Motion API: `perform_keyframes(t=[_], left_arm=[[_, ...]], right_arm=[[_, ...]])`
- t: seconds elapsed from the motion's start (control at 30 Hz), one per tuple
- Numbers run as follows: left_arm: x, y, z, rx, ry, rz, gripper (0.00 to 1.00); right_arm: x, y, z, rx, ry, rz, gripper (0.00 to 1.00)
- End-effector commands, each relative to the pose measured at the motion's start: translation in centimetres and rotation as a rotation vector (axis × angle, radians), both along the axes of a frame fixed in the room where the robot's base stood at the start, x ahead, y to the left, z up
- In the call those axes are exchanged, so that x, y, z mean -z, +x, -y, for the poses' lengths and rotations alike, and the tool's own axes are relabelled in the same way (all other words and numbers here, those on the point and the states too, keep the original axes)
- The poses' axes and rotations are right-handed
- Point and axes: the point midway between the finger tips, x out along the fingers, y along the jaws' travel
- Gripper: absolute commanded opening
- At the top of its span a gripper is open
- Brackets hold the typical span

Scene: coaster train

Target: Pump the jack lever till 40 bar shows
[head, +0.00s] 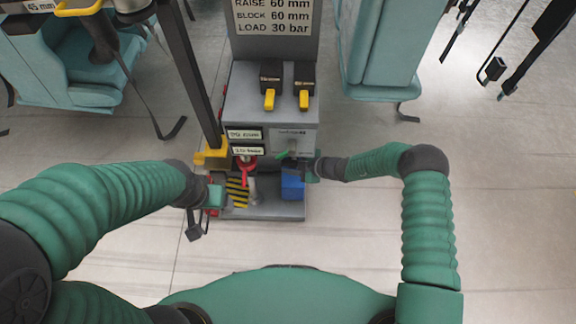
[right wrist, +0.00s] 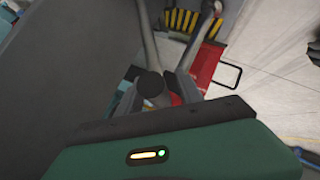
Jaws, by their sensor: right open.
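In the right wrist view a grey rod with a dark round end (right wrist: 150,84), probably the jack lever, stands between the fingers of my right gripper (right wrist: 158,92). The fingers are open around or just beside its end; I cannot tell whether they touch it. A red body (right wrist: 207,62), probably the jack, lies beyond. In the head view my right gripper (head: 297,165) is at the front of the grey stand (head: 265,135), above a blue block (head: 292,187). My left gripper (head: 214,196) is at the stand's lower left; its jaws are unclear.
A sign (head: 273,16) reads raise 60 mm, block 60 mm, load 30 bar. Two black boxes with yellow levers (head: 269,99) sit on the stand. A black-yellow striped part (head: 237,192) is low on its left. Teal seats (head: 380,60) flank it.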

Motion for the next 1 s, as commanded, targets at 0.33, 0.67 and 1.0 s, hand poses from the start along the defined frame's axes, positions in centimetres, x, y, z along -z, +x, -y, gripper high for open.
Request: perform_keyframes(t=[0.33, 0.67, 1.0], left_arm=[[0.23, 0.01, 0.0, 0.0, 0.0, 0.0, 0.73], [0.23, 0.01, 0.0, 0.0, 0.0, 0.0, 0.73], [0.24, 0.0, 0.0, 0.0, 0.0, 0.0, 0.73]], right_arm=[[0.33, 0.29, -0.49, -0.001, 0.0, 0.001, 0.42], [0.33, 0.29, -0.47, -0.001, 0.0, 0.001, 0.0], [0.32, 0.28, -0.47, -0.001, 0.0, 0.001, 0.0]])
